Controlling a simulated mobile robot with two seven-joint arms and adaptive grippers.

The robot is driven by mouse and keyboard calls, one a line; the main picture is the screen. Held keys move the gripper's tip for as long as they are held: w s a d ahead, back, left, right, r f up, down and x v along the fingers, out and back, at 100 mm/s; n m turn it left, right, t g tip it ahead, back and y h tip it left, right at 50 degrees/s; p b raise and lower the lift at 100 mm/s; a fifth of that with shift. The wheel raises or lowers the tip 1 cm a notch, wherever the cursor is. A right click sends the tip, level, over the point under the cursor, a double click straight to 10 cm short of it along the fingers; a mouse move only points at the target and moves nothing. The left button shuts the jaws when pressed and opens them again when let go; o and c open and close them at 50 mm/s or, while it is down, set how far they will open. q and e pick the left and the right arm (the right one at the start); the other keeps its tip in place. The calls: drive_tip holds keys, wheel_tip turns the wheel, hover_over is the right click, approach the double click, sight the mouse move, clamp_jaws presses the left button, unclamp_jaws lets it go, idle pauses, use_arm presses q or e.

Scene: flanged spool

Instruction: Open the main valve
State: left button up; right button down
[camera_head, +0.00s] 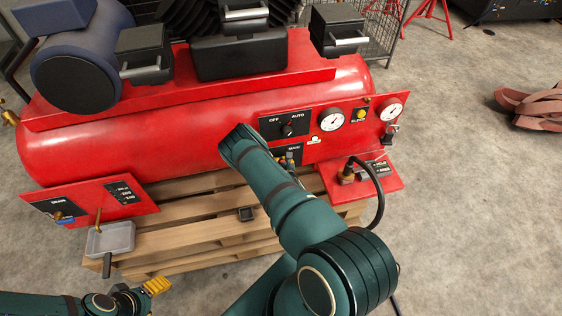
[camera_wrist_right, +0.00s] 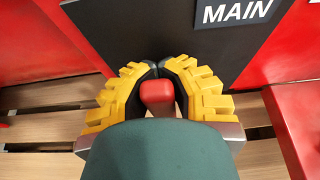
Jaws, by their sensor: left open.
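The main valve's dark panel with the MAIN label (camera_head: 292,150) is on the front of the red compressor, partly behind my right arm. In the right wrist view the MAIN label (camera_wrist_right: 236,12) is at the upper right, and a red valve handle (camera_wrist_right: 157,92) stands in front of the panel. My right gripper (camera_wrist_right: 158,72) has its yellow fingers closed around the handle, pads against both sides. The valve body is hidden, and my arm hides this gripper in the head view. My left gripper (camera_head: 146,290) is open and empty at the lower left, away from the compressor.
The red compressor tank (camera_head: 170,130) rests on a wooden pallet (camera_head: 190,240). An OFF/AUTO switch (camera_head: 287,129) and gauges (camera_head: 331,119) sit beside the MAIN panel. A black hose (camera_head: 378,190) curves at the right. A grey tray (camera_head: 112,240) is at the left.

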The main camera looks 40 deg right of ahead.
drive_tip(key=shift+s+a+f, duration=0.1)
drive_tip(key=shift+s+f, duration=0.2)
drive_tip(key=shift+s, duration=0.1)
drive_tip(key=c, duration=1.1)
unclamp_jaws()
drive_tip(key=shift+r, duration=0.1)
drive_tip(key=shift+o, duration=1.4)
drive_tip(key=shift+r, duration=0.1)
drive_tip(key=shift+w, duration=0.15)
drive_tip(key=shift+a+r, duration=0.1)
drive_tip(key=v, duration=1.2)
